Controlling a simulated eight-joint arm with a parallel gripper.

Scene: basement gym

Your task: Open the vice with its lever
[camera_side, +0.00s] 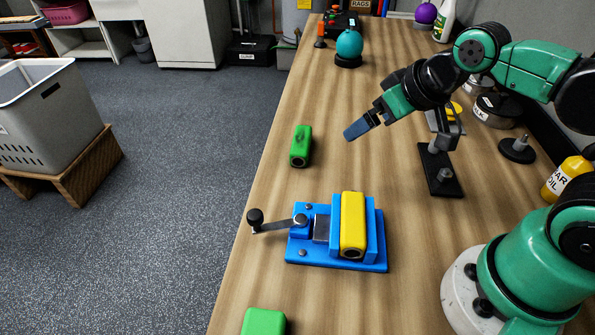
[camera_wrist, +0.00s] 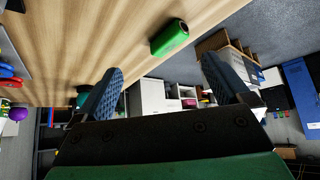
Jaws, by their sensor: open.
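The blue vice (camera_side: 310,257) sits on the wooden bench. A yellow block (camera_side: 353,222) stands between its jaws and appears to touch both. The vice's lever (camera_side: 275,226) is a grey bar with a black knob (camera_side: 256,217), pointing left from the vice, over the bench's left edge. My gripper (camera_side: 358,128) is above the bench, farther back than the vice and clear of the lever. Its blue fingers are apart and empty in the wrist view (camera_wrist: 163,82). The vice and lever are not in the wrist view.
A green block (camera_side: 301,146) lies on the bench behind the vice, also in the wrist view (camera_wrist: 169,38). Another green block (camera_side: 263,322) is at the front edge of the picture. A black stand with a post (camera_side: 440,170) is right of my gripper. A yellow oil bottle (camera_side: 567,178) stands far right.

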